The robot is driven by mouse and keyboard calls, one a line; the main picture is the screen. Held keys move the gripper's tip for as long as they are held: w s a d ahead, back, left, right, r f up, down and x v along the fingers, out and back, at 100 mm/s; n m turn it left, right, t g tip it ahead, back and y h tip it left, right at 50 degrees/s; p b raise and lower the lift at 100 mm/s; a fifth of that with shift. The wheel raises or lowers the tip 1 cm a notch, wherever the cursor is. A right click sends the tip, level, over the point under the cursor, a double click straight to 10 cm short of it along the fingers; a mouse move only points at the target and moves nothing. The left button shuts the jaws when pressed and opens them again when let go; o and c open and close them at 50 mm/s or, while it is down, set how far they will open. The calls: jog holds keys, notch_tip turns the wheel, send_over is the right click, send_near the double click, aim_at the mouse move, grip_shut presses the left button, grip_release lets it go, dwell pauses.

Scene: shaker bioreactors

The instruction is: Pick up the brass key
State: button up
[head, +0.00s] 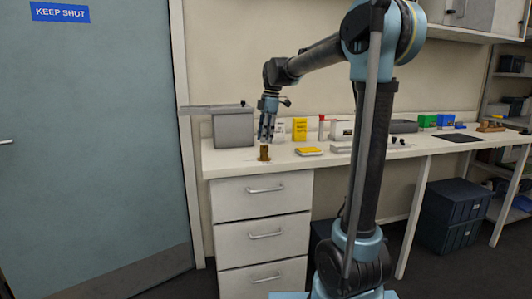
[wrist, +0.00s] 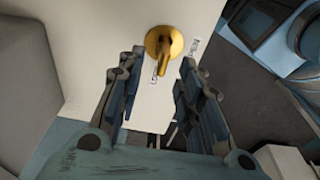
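The brass key (head: 264,153) stands on the white counter near its front left edge, below my gripper (head: 267,136). In the wrist view the brass key (wrist: 163,47) shows as a round gold piece with a narrow bar, between small printed labels on a white surface. In that view my gripper (wrist: 160,68) is open and empty, its two fingers apart. The key lies just ahead of the fingertips and roughly centred between them. I see no contact between fingers and key.
A grey box (head: 233,128) stands left of the key on the counter (head: 225,160). Behind and to the right are a yellow box (head: 299,129), a flat yellow item (head: 308,151) and a red-topped item (head: 323,127). White drawers (head: 262,198) are below; a blue door (head: 90,140) is left.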

aim_at(264, 146)
jog(key=shift+s+a+f, duration=0.1)
jog(key=shift+a+f, duration=0.05)
jog(key=shift+f, duration=1.1)
jog(key=shift+s+a+f, duration=0.1)
jog(key=shift+f, duration=1.1)
grip_shut()
